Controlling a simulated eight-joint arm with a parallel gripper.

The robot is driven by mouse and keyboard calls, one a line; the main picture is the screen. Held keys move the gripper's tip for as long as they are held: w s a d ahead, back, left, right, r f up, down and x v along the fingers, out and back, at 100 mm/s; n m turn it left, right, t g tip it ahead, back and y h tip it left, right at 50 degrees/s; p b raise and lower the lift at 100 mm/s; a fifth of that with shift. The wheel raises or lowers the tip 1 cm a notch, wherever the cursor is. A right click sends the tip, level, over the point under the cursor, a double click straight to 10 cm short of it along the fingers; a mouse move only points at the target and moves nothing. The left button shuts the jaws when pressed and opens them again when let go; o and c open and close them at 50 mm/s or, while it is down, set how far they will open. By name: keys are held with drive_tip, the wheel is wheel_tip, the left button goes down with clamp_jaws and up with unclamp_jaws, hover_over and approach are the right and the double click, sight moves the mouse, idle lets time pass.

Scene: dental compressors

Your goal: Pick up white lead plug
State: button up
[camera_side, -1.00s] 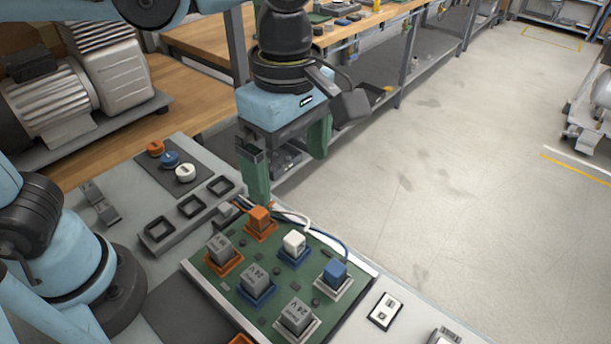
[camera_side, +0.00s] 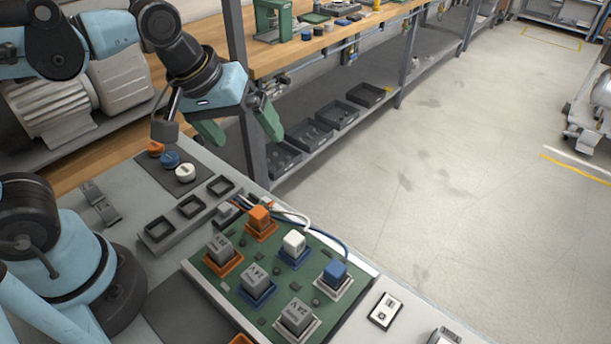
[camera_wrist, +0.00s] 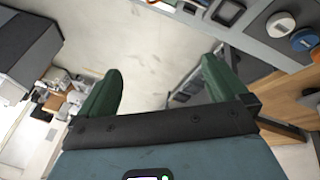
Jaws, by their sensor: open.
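A white lead (camera_side: 302,218) curves over the back edge of the green board (camera_side: 214,282), beside a blue lead (camera_side: 335,242). The lead ends bunch near a grey block behind the board; the plug on the white one is too small to tell apart for sure. My gripper (camera_side: 243,138) is open and empty, tilted, up and behind the board, well apart from the leads. In the wrist view my gripper (camera_wrist: 162,68) has both green fingers spread with nothing between them. Small white and orange pieces show at that view's top edge, cut off.
The board carries orange, white, blue and grey blocks in sockets. Empty square holders (camera_side: 190,207) lie in front. A workbench with a shelf of bins (camera_side: 310,134) stands behind; open floor is right.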

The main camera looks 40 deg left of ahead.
drive_tip(key=a+m, duration=0.1)
drive_tip(key=a+f+m+t, duration=0.1)
drive_tip(key=a+m, duration=0.1)
drive_tip(key=a+f+m+t, duration=0.1)
drive_tip(key=a+m, duration=0.1)
drive_tip(key=shift+s+a+f+y, duration=0.15)
drive_tip(key=shift+s+f+y, duration=0.05)
drive_tip(key=shift+y, duration=0.2)
drive_tip(key=shift+a+f+m, duration=0.1)
drive_tip(key=shift+a+m, duration=0.1)
drive_tip(key=shift+m, duration=0.1)
drive_tip(key=shift+c, duration=0.6)
drive_tip(key=shift+a+t, duration=0.1)
drive_tip(key=shift+t, duration=0.2)
drive_tip(key=c, duration=0.7)
drive_tip(key=g, duration=0.7)
approach(294, 237)
drive_tip(key=shift+w+f, duration=0.1)
drive_tip(key=shift+f, duration=4.65)
